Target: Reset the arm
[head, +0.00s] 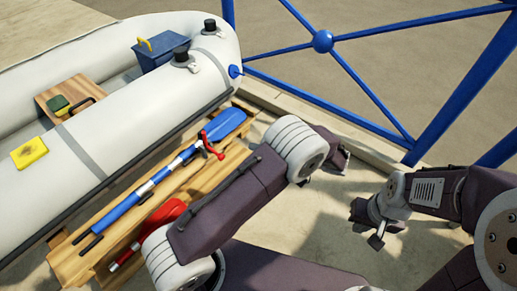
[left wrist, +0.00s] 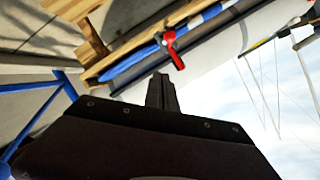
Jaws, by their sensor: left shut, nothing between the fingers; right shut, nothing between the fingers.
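My left arm comes up from the bottom of the head view and bends at a pale joint. Its gripper (head: 340,168) lies just beyond that joint, partly hidden by it. In the left wrist view my left gripper's dark fingers (left wrist: 160,92) are together with nothing between them. My right gripper (head: 376,241) hangs over the sandy floor at the right of the head view, shut and empty. Both grippers appear apart from the objects around them.
A white inflatable boat (head: 130,90) fills the left. Beside it a wooden rack (head: 75,262) holds a blue paddle (head: 120,218) with a red clamp (head: 212,146) and a red paddle (head: 165,215). Blue railings (head: 365,92) stand behind. A yellow sponge (head: 29,153) lies on the boat.

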